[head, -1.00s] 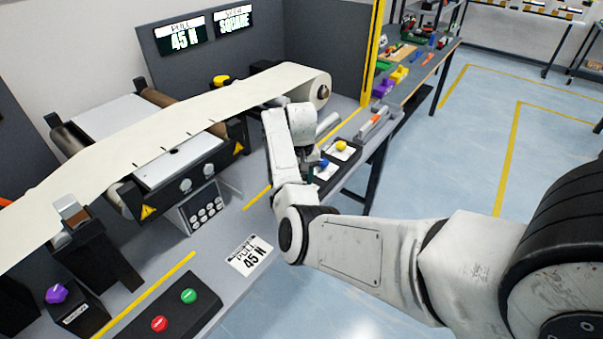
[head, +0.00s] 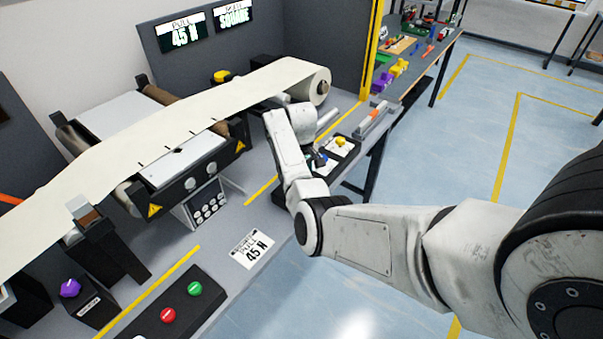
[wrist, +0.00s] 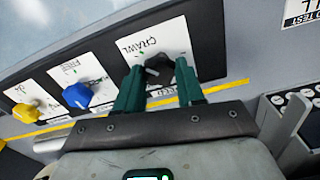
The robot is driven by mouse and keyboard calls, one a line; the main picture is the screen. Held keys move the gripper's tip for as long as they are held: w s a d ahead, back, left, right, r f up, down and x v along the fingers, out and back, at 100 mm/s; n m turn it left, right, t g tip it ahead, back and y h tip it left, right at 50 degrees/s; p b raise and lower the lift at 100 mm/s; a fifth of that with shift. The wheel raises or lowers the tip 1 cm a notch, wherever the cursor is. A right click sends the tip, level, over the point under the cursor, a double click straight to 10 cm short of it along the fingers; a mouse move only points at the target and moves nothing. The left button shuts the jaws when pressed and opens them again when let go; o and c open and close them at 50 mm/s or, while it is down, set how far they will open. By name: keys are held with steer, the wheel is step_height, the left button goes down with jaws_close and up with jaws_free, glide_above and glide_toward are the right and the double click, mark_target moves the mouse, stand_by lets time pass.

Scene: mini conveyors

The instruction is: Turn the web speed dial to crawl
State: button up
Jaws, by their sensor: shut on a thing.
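A black dial (wrist: 157,70) sits on a white card (wrist: 172,42) marked CRAWL in the wrist view. My gripper (wrist: 158,67) has its two green fingers on either side of the dial and is shut on it. Part of a SPEED label shows near the fingers. The dial's pointer is mostly hidden by its dark colour and the fingers, so I cannot tell its exact setting. In the head view my gripper is at the dial panel (head: 346,163), largely hidden by my arm.
Beside it on the panel are a blue dial (wrist: 78,95) and a yellow dial (wrist: 26,112). The yellow dial also shows in the head view (head: 340,142). A cream web (head: 200,110) runs over the machine behind. A button box (head: 180,307) stands at the front left.

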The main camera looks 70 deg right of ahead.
steer(key=shift+w+r, duration=0.1)
steer(key=o, duration=1)
steer(key=shift+o, duration=0.2)
step_height(320, 180, up, 11)
steer(key=b, duration=0.1)
stand_by(0.4)
